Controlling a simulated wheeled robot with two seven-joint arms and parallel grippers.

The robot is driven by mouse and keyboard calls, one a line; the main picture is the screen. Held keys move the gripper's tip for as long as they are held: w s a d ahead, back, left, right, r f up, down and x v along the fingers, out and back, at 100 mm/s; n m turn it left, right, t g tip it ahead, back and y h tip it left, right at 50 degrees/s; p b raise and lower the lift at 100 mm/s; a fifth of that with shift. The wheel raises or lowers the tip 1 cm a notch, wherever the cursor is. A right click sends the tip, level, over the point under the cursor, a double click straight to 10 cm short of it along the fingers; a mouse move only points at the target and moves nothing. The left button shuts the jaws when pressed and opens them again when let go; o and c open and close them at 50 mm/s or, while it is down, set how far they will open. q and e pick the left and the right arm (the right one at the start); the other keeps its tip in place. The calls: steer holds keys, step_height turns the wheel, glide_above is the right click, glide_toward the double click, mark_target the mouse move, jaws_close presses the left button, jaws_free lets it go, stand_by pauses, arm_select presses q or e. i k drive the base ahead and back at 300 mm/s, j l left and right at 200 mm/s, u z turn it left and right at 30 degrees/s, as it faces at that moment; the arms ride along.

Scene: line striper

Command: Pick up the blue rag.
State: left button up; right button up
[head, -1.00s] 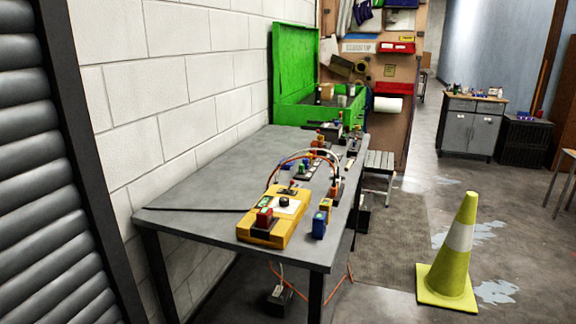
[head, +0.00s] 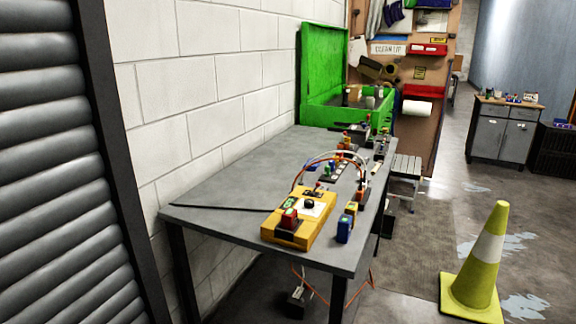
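A dark blue cloth that looks like the blue rag (head: 396,14) hangs at the top of the brown clean-up board, far ahead in the head view. Its top is near the upper frame edge, and a grey cloth (head: 375,20) hangs to its left. I cannot tell how it is held up. Neither of my grippers shows in the view.
A grey table (head: 215,205) with a yellow control box (head: 292,232), wires and a green chest (head: 320,75) stands along the white wall. A yellow cone (head: 482,265) stands at the right. A grey stool (head: 406,168) is before the board. Floor between table and cone is open.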

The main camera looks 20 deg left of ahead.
mark_target(313, 168)
steer(key=i+l+u, duration=0.15)
steer(key=u, duration=0.15)
steer(key=i+l+u, duration=0.25)
steer(key=l, duration=0.15)
steer(key=i+l+u, duration=0.1)
steer(key=l, duration=0.35)
steer(key=i+l+u, duration=0.15)
steer(key=l, duration=0.3)
steer(key=i+l+u, duration=0.1)
steer(key=l, duration=0.35)
steer(key=i+l+u, duration=0.1)
steer(key=l, duration=0.35)
steer(key=i+l, duration=0.1)
steer(key=l, duration=0.35)
steer(key=i+l, duration=0.15)
steer(key=l, duration=0.35)
steer(key=i+l, duration=0.1)
steer(key=l, duration=0.35)
steer(key=i+l, duration=0.1)
steer(key=l, duration=0.4)
steer(key=i+l, duration=0.15)
steer(key=l, duration=0.3)
steer(key=i+l+u, duration=0.1)
steer(key=l, duration=0.4)
